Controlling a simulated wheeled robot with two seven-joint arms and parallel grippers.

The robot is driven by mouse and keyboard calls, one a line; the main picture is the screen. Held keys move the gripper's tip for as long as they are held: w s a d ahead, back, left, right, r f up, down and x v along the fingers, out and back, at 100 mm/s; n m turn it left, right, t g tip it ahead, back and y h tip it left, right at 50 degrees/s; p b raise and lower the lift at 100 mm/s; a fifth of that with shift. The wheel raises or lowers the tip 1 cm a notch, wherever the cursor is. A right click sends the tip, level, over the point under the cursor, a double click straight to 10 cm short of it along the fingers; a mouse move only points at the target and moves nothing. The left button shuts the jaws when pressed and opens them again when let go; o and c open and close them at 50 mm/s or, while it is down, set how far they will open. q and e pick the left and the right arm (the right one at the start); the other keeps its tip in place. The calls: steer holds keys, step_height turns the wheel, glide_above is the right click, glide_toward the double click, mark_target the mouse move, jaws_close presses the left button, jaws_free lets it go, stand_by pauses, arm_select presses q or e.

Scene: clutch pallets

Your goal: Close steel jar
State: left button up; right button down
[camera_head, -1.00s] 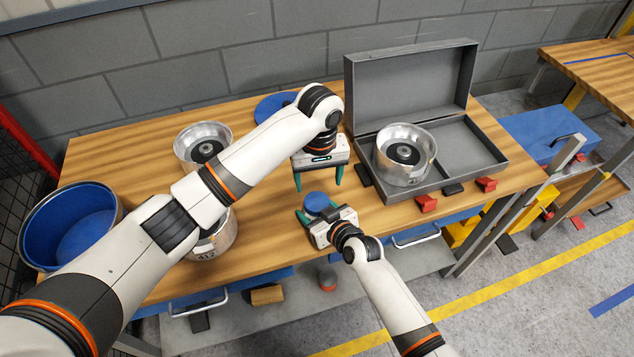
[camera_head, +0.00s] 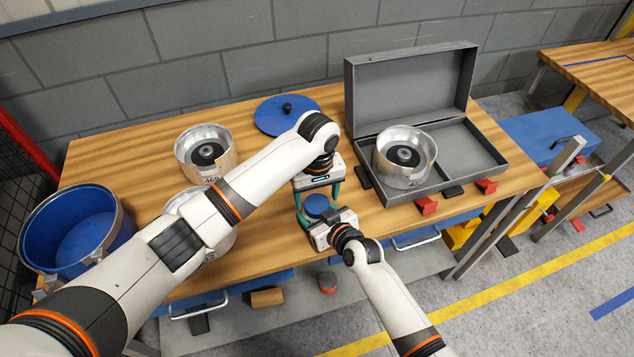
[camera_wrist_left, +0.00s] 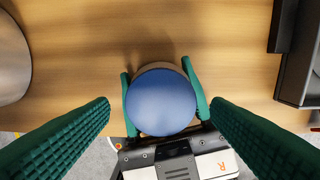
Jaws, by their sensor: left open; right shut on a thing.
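A small round jar with a flat blue lid (camera_head: 317,205) stands upright near the table's front edge. In the left wrist view the lid (camera_wrist_left: 161,101) covers nearly all of the jar; its body is mostly hidden. My right gripper (camera_head: 321,216) is shut on the jar, with a green finger on each side; it also shows in the left wrist view (camera_wrist_left: 163,112). My left gripper (camera_head: 317,201) is open above the jar, fingers pointing down. Its fingers (camera_wrist_left: 160,125) stand wide apart on both sides of the lid, without visibly touching it.
An open grey case (camera_head: 468,160) holding a metal drum (camera_head: 420,172) stands right. Two more drums are at left, one (camera_head: 195,140) clear, one partly behind my left arm. A blue pail (camera_head: 50,225) is far left; a large blue lid (camera_head: 270,115) lies at the back.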

arm_select(q)
steer(key=shift+f, duration=0.9)
steer(key=c, duration=1)
steer(key=m, duration=0.3)
steer(key=o, duration=1.1)
steer(key=shift+c, duration=0.2)
